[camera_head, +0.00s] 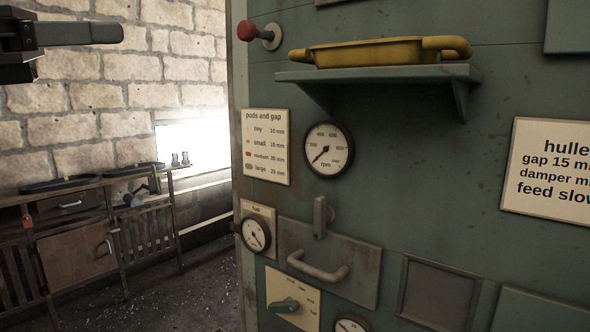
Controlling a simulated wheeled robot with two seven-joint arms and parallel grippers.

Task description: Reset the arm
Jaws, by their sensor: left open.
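My left gripper (78,33) is at the top left corner of the head view, dark, with a finger pointing right. It is open, and I see nothing held in it. It is in front of the stone wall and apart from the green machine. My right gripper is not in view.
A green machine cabinet (420,200) fills the right side, with a red-knobbed lever (248,31), a yellow tray (370,52) on a shelf, gauges (328,148) and a handle (318,268). A wooden bench (75,240) stands at the left by the stone wall (120,90). Floor between is clear.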

